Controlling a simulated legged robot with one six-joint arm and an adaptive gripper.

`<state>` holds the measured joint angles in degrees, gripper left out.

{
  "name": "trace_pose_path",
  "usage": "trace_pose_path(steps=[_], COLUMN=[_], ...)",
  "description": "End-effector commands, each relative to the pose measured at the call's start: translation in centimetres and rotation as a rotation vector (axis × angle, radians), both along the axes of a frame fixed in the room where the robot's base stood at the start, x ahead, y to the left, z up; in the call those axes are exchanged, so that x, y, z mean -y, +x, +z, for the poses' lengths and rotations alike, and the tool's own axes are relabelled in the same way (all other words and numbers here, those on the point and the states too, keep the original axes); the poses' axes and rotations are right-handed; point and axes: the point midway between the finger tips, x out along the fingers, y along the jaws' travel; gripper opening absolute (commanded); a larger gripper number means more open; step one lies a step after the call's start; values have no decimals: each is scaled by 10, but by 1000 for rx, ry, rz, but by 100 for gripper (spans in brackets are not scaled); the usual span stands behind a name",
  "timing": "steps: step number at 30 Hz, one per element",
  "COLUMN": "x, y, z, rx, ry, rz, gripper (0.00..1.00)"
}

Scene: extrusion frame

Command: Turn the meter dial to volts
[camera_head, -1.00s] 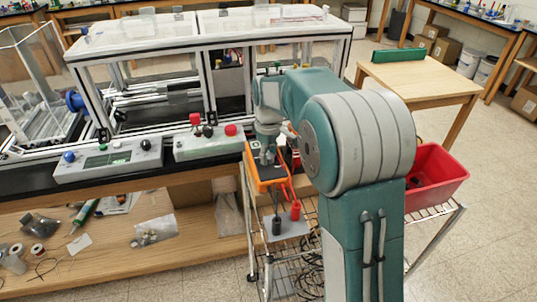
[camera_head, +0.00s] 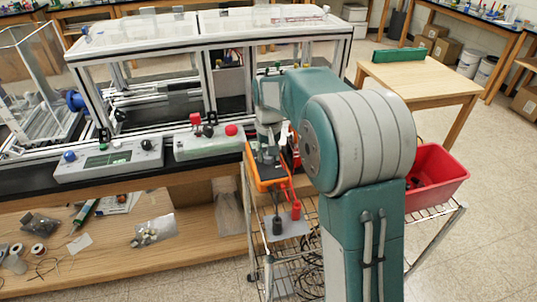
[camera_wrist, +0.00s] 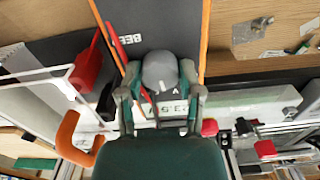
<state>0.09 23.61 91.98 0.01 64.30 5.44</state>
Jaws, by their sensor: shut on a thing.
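The meter (camera_head: 262,183) is an orange-edged, dark-faced box on the wire cart in the head view. In the wrist view its dark face (camera_wrist: 150,35) fills the upper middle, between orange edges, with a partly covered display below the dial. The grey round dial (camera_wrist: 160,68) carries a white pointer mark. My gripper (camera_wrist: 160,82) has one finger on each side of the dial and is shut on it. In the head view my gripper (camera_head: 267,152) is over the meter and hides the dial. The dial's setting cannot be read.
Red and black leads run from the meter to a red plug (camera_head: 295,211) and a black plug (camera_head: 277,226). A control box with red knobs (camera_head: 208,148) is close on the left. A red bin (camera_head: 436,174) is at the cart's right.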

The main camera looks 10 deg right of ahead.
Motion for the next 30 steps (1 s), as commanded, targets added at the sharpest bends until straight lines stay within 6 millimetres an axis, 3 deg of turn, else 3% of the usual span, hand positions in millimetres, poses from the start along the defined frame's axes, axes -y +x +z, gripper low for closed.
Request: trace_pose_path(steps=[9,24,25,27,30], x=[0,0,0,0,0], y=[-2,-2,-2,-2,-1], z=[-4,-4,-4,-4,-3], rx=[-9,-11,-11,-10,-7], ry=[0,-1,-1,-1,0], rz=[-110,-128,-128,-128,-127], gripper=[0,0,51,82,82])
